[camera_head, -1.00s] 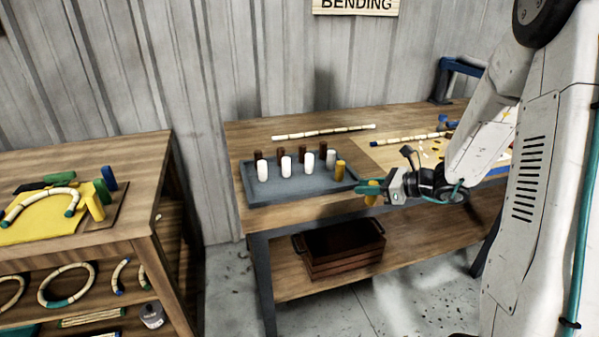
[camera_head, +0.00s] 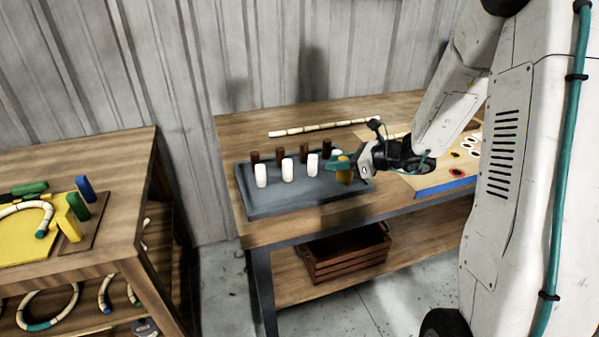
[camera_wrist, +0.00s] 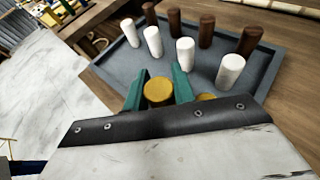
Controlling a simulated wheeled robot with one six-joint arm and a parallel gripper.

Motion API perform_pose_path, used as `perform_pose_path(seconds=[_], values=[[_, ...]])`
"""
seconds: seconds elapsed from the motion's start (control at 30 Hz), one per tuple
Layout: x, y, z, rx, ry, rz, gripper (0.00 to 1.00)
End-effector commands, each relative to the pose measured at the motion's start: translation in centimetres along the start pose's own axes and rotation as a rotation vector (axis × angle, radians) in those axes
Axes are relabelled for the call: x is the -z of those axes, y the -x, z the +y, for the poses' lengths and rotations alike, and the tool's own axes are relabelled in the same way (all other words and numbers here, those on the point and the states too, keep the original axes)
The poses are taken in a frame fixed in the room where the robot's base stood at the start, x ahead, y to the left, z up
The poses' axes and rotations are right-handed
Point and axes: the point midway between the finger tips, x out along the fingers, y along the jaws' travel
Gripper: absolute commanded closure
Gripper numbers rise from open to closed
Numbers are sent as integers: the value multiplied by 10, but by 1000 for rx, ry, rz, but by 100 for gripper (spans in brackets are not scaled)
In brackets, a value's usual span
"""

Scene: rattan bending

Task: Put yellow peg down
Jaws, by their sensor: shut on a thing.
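My gripper (camera_head: 340,165) has its teal fingers shut on a yellow peg (camera_head: 344,174). In the wrist view my gripper (camera_wrist: 158,90) holds the yellow peg (camera_wrist: 158,91) upright between the fingers, its round top showing. The held peg is over the front right part of the grey tray (camera_head: 275,205). I cannot tell whether its bottom touches the tray (camera_wrist: 117,62). A second yellow peg (camera_wrist: 205,97) shows beside the right finger, mostly hidden by my gripper's body.
White pegs (camera_head: 287,170) and brown pegs (camera_head: 303,153) stand upright in rows in the tray. A segmented rattan rod (camera_head: 320,128) lies behind it. A board with holes (camera_head: 455,172) lies to the right. The tray's front left is bare.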

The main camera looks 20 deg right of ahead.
Motion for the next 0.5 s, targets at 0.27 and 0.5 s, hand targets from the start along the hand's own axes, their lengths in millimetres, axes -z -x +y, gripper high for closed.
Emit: perform_pose_path(seconds=[0.27,0.5], values=[[-21,-68,21,-4,2,0,96],[-28,-93,28,-2,1,0,96]])
